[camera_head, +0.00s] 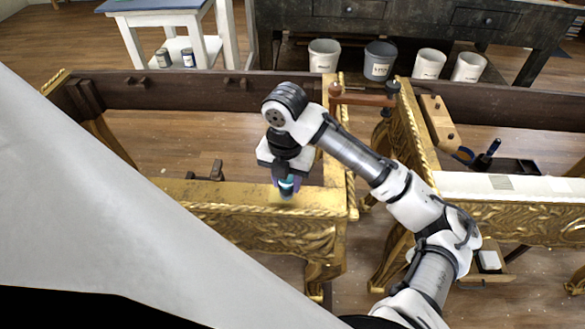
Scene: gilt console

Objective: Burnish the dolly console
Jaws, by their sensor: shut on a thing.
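The gilt console (250,235) is a carved gold frame with an open middle, standing across the left and centre of the view. My gripper (286,181) points down over its front rail, near the right corner. It is shut on a small teal and purple tool (287,188). The tool's lower end is at the rail's top face; I cannot tell whether it touches. A second gilt frame (510,215) stands to the right, with a pale strip along its top. The left end of the front rail is hidden behind a large pale surface.
A clamp with a wooden handle (362,97) bridges the two frames at the back. A wooden block (438,122), blue-handled tool (487,156) and dark tray (515,167) lie at the right. Several buckets (379,62) stand under a dark bench (410,22). A blue-topped table (160,5) is behind.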

